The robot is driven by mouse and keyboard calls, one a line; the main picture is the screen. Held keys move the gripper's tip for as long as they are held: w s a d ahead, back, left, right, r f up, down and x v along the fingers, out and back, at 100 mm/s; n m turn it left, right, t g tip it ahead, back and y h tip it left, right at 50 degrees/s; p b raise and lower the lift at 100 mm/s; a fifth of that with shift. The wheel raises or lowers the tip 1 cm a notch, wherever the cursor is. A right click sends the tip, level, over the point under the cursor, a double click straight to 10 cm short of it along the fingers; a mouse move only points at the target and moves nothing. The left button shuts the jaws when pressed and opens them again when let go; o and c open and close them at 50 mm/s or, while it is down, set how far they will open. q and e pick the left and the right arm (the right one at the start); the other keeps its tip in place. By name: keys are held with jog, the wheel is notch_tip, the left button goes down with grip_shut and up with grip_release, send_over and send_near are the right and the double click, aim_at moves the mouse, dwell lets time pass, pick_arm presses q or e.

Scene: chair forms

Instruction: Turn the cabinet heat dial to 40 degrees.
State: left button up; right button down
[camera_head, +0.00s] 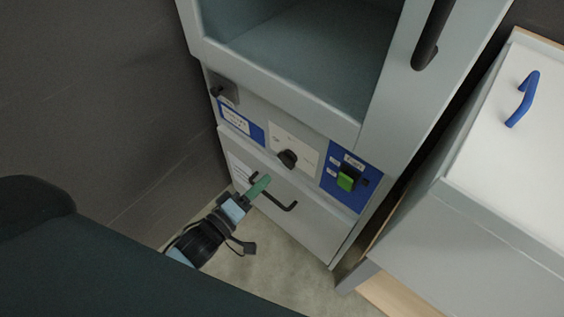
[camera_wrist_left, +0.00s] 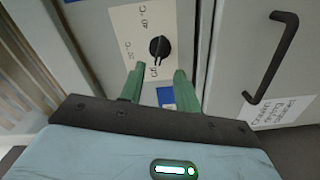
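The heat dial (camera_head: 287,158) is a round black knob on a white plate (camera_head: 305,152) in the grey cabinet's front panel. In the left wrist view the dial (camera_wrist_left: 159,48) sits just beyond the fingertips, with marks for off, 20 °C and 40 °C around it. A light mark on the knob appears to face the off label. My left gripper (camera_head: 264,182) has green fingers and is below and left of the dial in the head view. In the wrist view its fingers (camera_wrist_left: 159,70) are apart with nothing between them. My right gripper is not in view.
A green switch (camera_head: 347,179) sits on a blue panel right of the dial. A black drawer handle (camera_head: 275,201) projects below the dial. An open compartment lies above. A white cabinet with a blue handle (camera_head: 522,99) stands at the right.

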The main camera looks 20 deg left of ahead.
aim_at(284, 164)
pick_arm(q)
jog(key=b+x, duration=0.1)
jog(key=x, duration=0.6)
jog(key=shift+w+d, duration=0.1)
jog(key=shift+w, duration=0.15)
grip_shut()
